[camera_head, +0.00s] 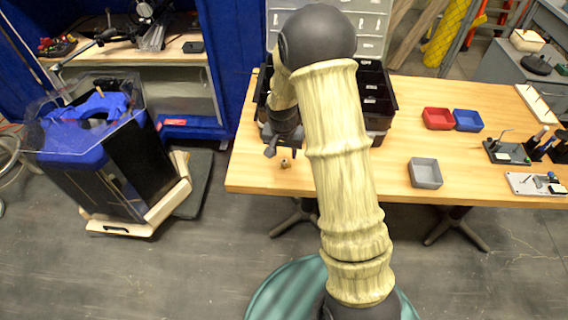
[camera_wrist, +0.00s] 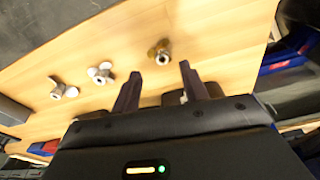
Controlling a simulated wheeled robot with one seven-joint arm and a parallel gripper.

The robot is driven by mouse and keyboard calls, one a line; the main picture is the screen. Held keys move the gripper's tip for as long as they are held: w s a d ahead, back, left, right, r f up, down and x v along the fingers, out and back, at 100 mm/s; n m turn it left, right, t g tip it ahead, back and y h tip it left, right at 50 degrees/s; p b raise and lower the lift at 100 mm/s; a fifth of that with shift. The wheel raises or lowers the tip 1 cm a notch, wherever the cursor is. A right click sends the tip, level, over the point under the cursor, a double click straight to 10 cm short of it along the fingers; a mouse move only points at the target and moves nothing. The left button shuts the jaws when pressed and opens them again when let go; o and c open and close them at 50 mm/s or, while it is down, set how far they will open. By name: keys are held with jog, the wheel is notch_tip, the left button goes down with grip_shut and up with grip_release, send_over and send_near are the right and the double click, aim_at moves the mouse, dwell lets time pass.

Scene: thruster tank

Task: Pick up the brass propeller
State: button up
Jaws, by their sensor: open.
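The brass propeller (camera_wrist: 158,52) lies on the wooden table, small and gold-brown with a pale round hub. In the wrist view it sits just beyond my fingertips, roughly centred between them. It also shows as a small brownish thing (camera_head: 285,162) near the table's front left edge in the head view. My gripper (camera_wrist: 159,68) is open and empty, pointing toward the propeller; in the head view my gripper (camera_head: 277,151) is close above it. I cannot tell the exact gap.
Two whitish propellers (camera_wrist: 102,73) (camera_wrist: 63,90) lie left of the brass one in the wrist view. A black organiser case (camera_head: 378,95) stands behind my arm. Red (camera_head: 437,118), blue (camera_head: 467,120) and grey (camera_head: 425,173) trays sit to the right. A blue tank (camera_head: 95,150) stands left on the floor.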

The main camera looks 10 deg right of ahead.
aim_at(285, 164)
jog(key=shift+f, duration=0.15)
jog(key=shift+w+d+f+p, duration=0.15)
jog(key=shift+w+f, duration=0.15)
jog(key=shift+f, duration=0.95)
jog(key=shift+w+a+f+p, duration=0.15)
jog(key=shift+w+f, duration=0.15)
jog(key=shift+f, duration=0.95)
jog(key=shift+d, duration=0.1)
grip_shut()
